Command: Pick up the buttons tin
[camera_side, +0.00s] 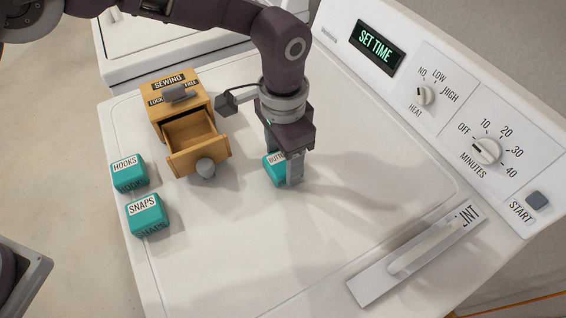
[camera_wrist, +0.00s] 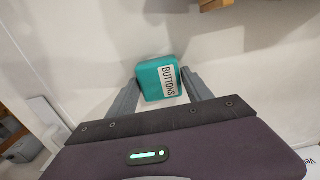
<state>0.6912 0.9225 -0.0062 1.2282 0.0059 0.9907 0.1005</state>
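The buttons tin (camera_side: 272,170) is a small teal box with a white label, resting on the white dryer top. My gripper (camera_side: 282,165) points down over it, with one finger on either side. In the wrist view the tin (camera_wrist: 157,79) sits between the fingertips (camera_wrist: 161,78), turned slightly against them, its BUTTONS label to the right. The fingers look open around it; contact is hard to tell. In the side view the near finger hides part of the tin and its label.
A wooden sewing box (camera_side: 159,120) with its drawer (camera_side: 199,160) pulled out stands to the left. Teal tins marked HOOKS (camera_side: 129,171) and SNAPS (camera_side: 147,215) stand further left. The control panel (camera_side: 440,110) rises behind; a lint cover (camera_side: 418,256) lies at right. The front middle is clear.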

